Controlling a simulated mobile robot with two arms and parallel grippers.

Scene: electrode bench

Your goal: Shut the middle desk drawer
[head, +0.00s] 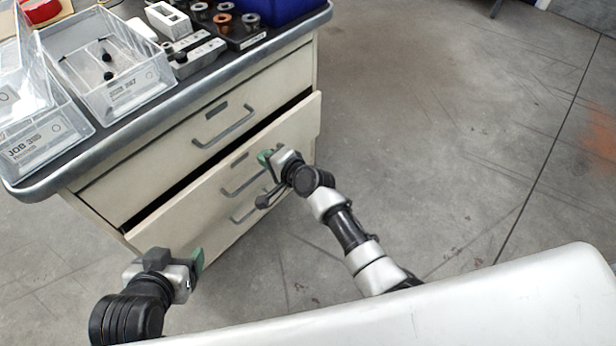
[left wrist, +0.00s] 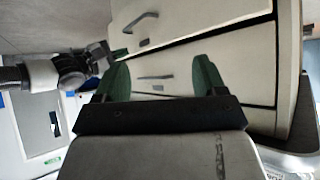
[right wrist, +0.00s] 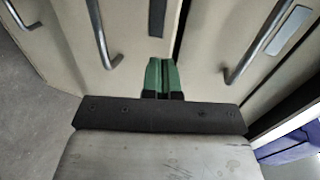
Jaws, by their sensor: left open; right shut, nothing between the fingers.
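The middle drawer (head: 197,194) of the cream desk stands partly out, with a dark gap along its top edge. Its front and bar handle also show in the right wrist view (right wrist: 97,35). My right gripper (head: 266,158) is shut and empty at the upper part of this front, right of the handle. In the right wrist view its green fingertips (right wrist: 161,75) point at the front close to the dark gap; whether they touch cannot be told. My left gripper (head: 200,262) is open and empty, low in front of the desk's left part. Its spread fingers (left wrist: 162,78) face the drawer fronts.
The top drawer (head: 205,130) looks closed above the gap. A lower bar handle (head: 250,210) sits below the middle one. Clear bins (head: 120,85), metal parts and a blue box (head: 275,8) are on the desk top. The grey floor at right (head: 430,130) is clear.

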